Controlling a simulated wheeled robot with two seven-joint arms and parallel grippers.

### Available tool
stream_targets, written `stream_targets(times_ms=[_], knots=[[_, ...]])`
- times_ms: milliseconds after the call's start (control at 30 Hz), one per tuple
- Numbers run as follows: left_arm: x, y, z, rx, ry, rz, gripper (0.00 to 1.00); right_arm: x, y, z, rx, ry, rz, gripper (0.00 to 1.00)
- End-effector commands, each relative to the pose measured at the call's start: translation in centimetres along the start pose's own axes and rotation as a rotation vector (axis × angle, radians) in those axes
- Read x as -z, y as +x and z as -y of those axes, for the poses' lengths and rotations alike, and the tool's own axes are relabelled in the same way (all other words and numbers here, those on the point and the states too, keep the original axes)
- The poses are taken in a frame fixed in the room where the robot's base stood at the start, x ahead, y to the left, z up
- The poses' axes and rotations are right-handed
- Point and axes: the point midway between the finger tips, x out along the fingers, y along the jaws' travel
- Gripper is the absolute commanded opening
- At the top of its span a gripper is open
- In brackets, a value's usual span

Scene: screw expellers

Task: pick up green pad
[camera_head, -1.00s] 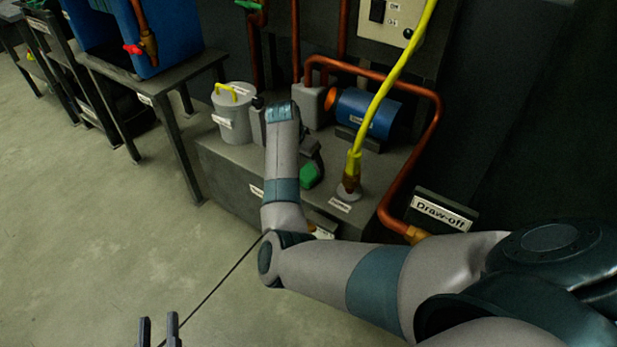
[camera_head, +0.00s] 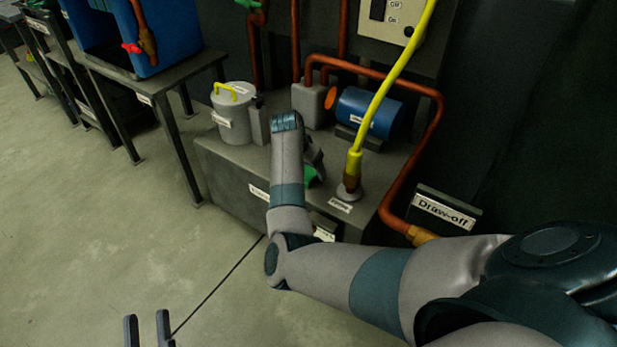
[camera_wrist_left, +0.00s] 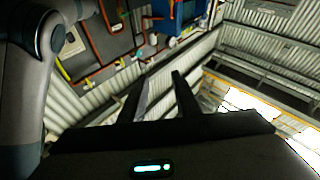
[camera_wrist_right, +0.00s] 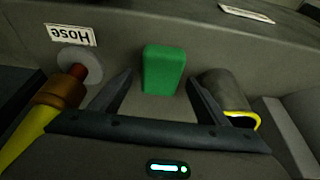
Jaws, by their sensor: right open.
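The green pad (camera_wrist_right: 163,70) is a small rounded block on the grey machine top, upright in the right wrist view. In the head view the green pad (camera_head: 311,176) shows only in part behind my right arm. My right gripper (camera_wrist_right: 160,78) is open and empty, with one finger on each side of the pad in its wrist view. I cannot tell whether the fingertips reach past the pad. In the head view my right gripper is mostly hidden behind my wrist. My left gripper (camera_head: 146,316) is open and empty over the floor at the lower left.
A "Hose" fitting (camera_wrist_right: 80,62) with a yellow hose (camera_wrist_right: 22,140) stands left of the pad in the right wrist view. A dark cylinder with a yellow edge (camera_wrist_right: 228,95) is close on the right. A lidded grey pot (camera_head: 233,115) and blue motor (camera_head: 370,112) stand behind.

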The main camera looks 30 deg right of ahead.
Motion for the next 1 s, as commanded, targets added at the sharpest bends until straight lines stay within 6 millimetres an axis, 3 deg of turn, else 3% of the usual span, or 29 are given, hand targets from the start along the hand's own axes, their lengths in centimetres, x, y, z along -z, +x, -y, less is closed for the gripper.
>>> stream_targets(times_ms=[200, 667, 867, 1000], knots=[[1.2, -0.2, -0.4, -0.006, 0.000, -0.066, 0.29, 0.0, 1.1, 0.0, 0.001, 0.000, 0.001, 0.69], [1.3, -0.2, -0.4, -0.006, 0.000, -0.069, 0.29, 0.0, 1.1, 0.0, 0.001, 0.000, 0.000, 0.69], [1.3, -0.2, -0.4, -0.006, -0.001, -0.068, 0.29, 0.0, 1.1, 0.0, 0.001, 0.000, 0.001, 0.26], [1.2, -0.2, -0.4, -0.006, -0.001, -0.068, 0.29, 0.0, 1.1, 0.0, 0.001, 0.000, 0.000, 0.21]])
